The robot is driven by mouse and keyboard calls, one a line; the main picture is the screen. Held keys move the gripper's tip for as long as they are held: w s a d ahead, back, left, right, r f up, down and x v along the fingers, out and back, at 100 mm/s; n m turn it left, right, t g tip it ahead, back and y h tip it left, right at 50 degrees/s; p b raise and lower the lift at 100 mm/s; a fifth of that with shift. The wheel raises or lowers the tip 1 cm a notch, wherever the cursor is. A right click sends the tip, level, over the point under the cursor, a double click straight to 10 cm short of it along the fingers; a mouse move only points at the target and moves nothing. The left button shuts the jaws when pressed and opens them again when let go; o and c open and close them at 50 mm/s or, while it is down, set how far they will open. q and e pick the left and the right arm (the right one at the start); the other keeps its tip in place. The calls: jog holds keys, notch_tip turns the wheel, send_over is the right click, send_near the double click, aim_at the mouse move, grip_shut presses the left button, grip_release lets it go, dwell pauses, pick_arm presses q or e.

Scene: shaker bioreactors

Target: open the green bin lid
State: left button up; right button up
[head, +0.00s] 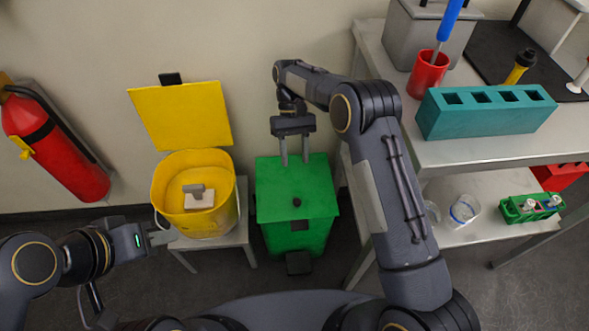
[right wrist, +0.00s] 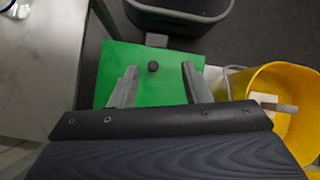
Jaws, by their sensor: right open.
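The green bin (head: 290,236) stands on the floor in the middle of the head view. Its green lid (head: 272,206) is down and has a small dark knob (head: 297,202) near the front edge. In the right wrist view the lid (right wrist: 120,70) and knob (right wrist: 153,66) show beyond the fingers. My right gripper (head: 295,163) is open and empty above the rear part of the lid, pointing down; its fingers (right wrist: 160,85) appear on either side of the knob's line, short of it. My left gripper (head: 160,238) is at the lower left beside the yellow bucket; its jaw gap is unclear.
The yellow bucket (head: 165,220) stands on a small stand left of the green bin, its yellow lid (head: 182,113) raised and a pale object inside. A metal table (head: 455,152) with a teal rack (head: 487,112) is at right. A red extinguisher (head: 60,150) hangs at left.

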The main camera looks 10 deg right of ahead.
jog(key=s+a+r+p, duration=0.1)
jog(key=s+r, duration=0.6)
jog(key=s, duration=0.4)
jog(key=shift+s+a+r, duration=0.15)
jog(key=shift+s+a, duration=0.05)
jog(key=shift+s, duration=0.2)
